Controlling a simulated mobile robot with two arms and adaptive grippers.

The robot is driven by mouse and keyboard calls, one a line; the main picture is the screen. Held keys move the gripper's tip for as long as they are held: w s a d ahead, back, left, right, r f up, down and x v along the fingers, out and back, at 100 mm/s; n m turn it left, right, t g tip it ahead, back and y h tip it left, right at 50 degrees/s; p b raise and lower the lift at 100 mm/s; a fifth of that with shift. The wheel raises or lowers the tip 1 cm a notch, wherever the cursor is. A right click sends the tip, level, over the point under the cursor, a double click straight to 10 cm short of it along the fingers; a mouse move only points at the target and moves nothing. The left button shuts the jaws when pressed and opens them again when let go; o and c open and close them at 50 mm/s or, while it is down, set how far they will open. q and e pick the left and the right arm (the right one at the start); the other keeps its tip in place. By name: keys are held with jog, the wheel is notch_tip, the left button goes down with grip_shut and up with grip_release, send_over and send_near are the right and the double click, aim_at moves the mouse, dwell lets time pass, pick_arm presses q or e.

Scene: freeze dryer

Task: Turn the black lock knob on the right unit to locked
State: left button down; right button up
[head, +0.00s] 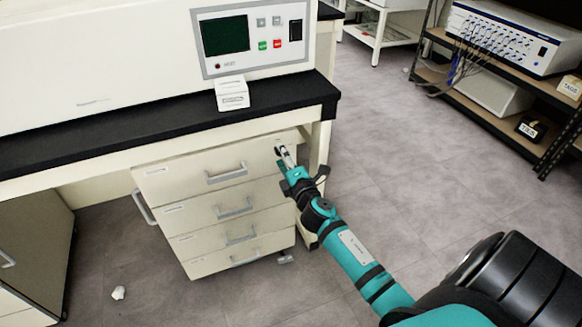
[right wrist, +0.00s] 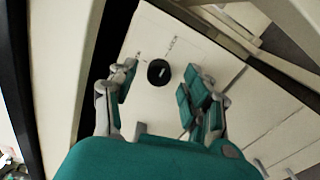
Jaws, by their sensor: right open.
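The black lock knob (right wrist: 159,72) is round with a short white mark. It sits on the pale front of the right drawer unit (head: 257,194), near the top right corner. In the right wrist view the knob lies between the two open fingers of my right gripper (right wrist: 157,88), with a gap on each side. In the head view my right gripper (head: 284,157) is at that corner and partly covers the knob. My left gripper is not in view.
A dark-topped bench (head: 150,122) overhangs the drawers, and its leg (head: 319,155) stands close right of my right gripper. Drawer handles (head: 228,176) stick out at left. A cream machine (head: 130,45) and a small white box (head: 232,92) are on the bench.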

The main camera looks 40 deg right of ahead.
jog(key=v, duration=1.1)
jog(key=shift+a, duration=0.1)
